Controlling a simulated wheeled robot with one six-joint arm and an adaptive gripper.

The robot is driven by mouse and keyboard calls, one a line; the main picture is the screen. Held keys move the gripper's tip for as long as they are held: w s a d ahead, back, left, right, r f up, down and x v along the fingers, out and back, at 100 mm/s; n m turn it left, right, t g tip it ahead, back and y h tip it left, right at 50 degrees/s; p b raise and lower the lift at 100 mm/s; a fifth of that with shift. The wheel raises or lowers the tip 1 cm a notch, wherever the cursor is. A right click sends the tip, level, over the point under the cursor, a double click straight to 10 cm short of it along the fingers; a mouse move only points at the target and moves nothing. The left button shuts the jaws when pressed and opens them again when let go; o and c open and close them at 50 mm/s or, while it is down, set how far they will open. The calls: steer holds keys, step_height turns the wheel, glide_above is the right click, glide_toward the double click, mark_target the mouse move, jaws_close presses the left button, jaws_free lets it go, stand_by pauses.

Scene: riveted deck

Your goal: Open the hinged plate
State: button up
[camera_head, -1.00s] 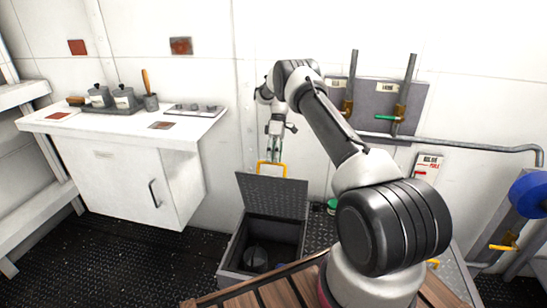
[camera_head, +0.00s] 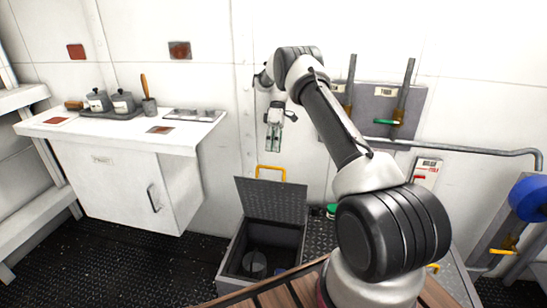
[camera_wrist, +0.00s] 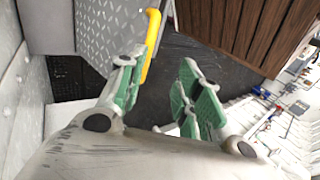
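The hinged plate (camera_head: 271,200) is a grey treaded plate with a yellow handle (camera_head: 270,169) along its top edge. It stands raised, near upright, at the back of an open box in the deck. My gripper (camera_head: 274,148) hangs above the handle, apart from it, with its fingers pointing down. In the wrist view the green-padded fingers (camera_wrist: 160,97) are spread with nothing between them. The yellow handle (camera_wrist: 152,45) and part of the plate (camera_wrist: 104,28) show beyond the left finger.
The open box (camera_head: 233,257) holds a dark round object (camera_head: 255,264). A white cabinet (camera_head: 119,187) with jars and a tray stands at left. A valve panel (camera_head: 376,104) and a pipe (camera_head: 470,148) are on the wall at right. Wooden slats (camera_head: 285,290) lie in front.

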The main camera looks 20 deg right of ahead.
steer(key=shift+r, duration=0.95)
